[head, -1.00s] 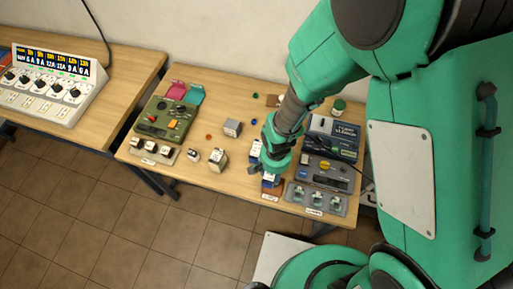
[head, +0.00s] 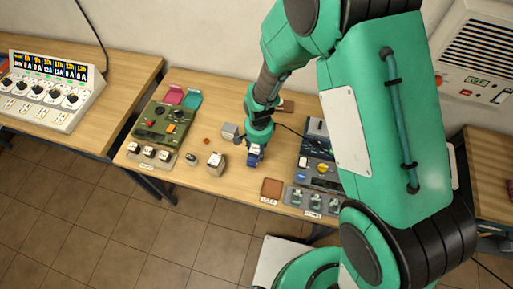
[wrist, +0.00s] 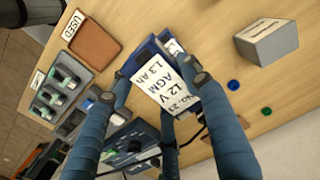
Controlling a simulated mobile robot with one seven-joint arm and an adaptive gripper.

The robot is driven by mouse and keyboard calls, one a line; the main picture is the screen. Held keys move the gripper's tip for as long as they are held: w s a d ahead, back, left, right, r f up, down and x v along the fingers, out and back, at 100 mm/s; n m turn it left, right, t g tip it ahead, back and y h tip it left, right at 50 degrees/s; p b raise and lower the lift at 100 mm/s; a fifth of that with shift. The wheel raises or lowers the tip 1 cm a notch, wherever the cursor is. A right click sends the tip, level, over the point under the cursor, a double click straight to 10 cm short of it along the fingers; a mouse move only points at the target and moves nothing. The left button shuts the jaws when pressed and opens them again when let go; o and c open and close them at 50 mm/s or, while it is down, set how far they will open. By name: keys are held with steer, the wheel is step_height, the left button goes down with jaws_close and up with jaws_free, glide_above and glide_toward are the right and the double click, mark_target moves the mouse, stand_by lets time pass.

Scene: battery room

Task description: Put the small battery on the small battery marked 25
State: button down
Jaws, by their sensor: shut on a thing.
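My gripper (head: 255,148) is shut on a small blue battery (head: 254,158). The wrist view shows the battery (wrist: 163,88) between the fingers, its white label reading No. 23, 12 V AGM 1.3 Ah. It hangs tilted in that picture, and I cannot tell its height over the table. A grey block-shaped battery (head: 229,131) stands just left of my gripper; it also shows in the wrist view (wrist: 267,42), its marking too small to read. I cannot read the number 25 on either.
An empty brown tray (head: 271,189) marked USED (wrist: 72,27) lies at the front edge. Right of it are a grey three-slot holder (head: 305,203) and dark devices (head: 318,165). A green tester (head: 163,122) and small cells (head: 150,152) stand left. Green (wrist: 233,85) and blue caps lie on the table.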

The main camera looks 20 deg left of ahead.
mark_target(257, 148)
steer(key=shift+w+a+f, duration=0.1)
steer(key=shift+w+a, duration=0.6)
steer(key=shift+w, duration=0.3)
steer(key=shift+f, duration=1.75)
steer(key=shift+f+b, duration=0.3)
steer(key=shift+f, duration=0.1)
steer(key=c, duration=0.9)
jaws_free()
steer(key=shift+r, duration=0.2)
step_height(257, 148, up, 12)
steer(key=shift+s+r+p, duration=0.1)
steer(key=shift+r+p, duration=0.1)
steer(key=shift+p, duration=0.2)
